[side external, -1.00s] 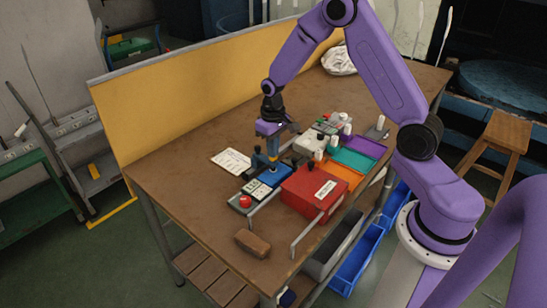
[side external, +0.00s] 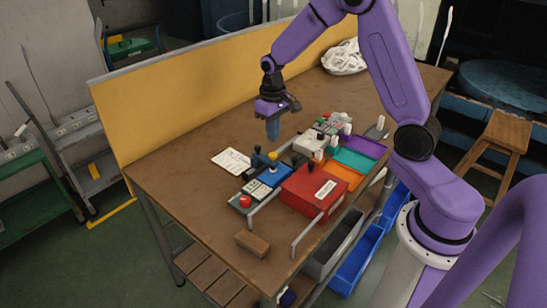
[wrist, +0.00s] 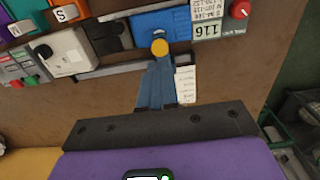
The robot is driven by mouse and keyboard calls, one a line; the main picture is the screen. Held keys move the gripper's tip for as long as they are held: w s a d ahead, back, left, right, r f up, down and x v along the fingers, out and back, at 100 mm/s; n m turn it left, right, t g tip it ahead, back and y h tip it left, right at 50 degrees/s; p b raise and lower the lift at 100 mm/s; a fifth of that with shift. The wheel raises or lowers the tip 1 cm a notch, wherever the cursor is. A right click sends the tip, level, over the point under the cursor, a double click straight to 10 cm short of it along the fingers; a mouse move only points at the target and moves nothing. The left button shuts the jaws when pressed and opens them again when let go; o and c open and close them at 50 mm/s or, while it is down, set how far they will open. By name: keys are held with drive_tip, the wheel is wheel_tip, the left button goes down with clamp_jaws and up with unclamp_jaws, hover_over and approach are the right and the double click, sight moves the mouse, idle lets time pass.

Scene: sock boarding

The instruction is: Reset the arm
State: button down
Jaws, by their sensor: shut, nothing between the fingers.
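The fingers are together and hold nothing. In the wrist view the blue fingers (wrist: 156,85) overlap the lower edge of a yellow knob (wrist: 159,47) on a blue box (wrist: 170,24).
A red box (side external: 310,192), a red button (side external: 245,201) and several switch boxes stand along the front of the bench. A white paper (side external: 231,160) and a brown block (side external: 252,243) lie on it. A yellow panel (side external: 200,85) borders the back. Bench space behind the boxes is clear.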

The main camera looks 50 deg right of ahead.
drive_tip(key=shift+r, duration=0.4)
drive_tip(key=shift+a, duration=0.1)
drive_tip(key=shift+s+a+r, duration=0.2)
drive_tip(key=shift+a, duration=0.1)
drive_tip(key=s+a+r+n, duration=0.55)
drive_tip(key=s+a, duration=0.45)
drive_tip(key=s, duration=0.2)
drive_tip(key=s+r+n, duration=0.2)
drive_tip(key=s+n, duration=0.5)
drive_tip(key=s, duration=1.2)
drive_tip(key=shift+r, duration=0.15)
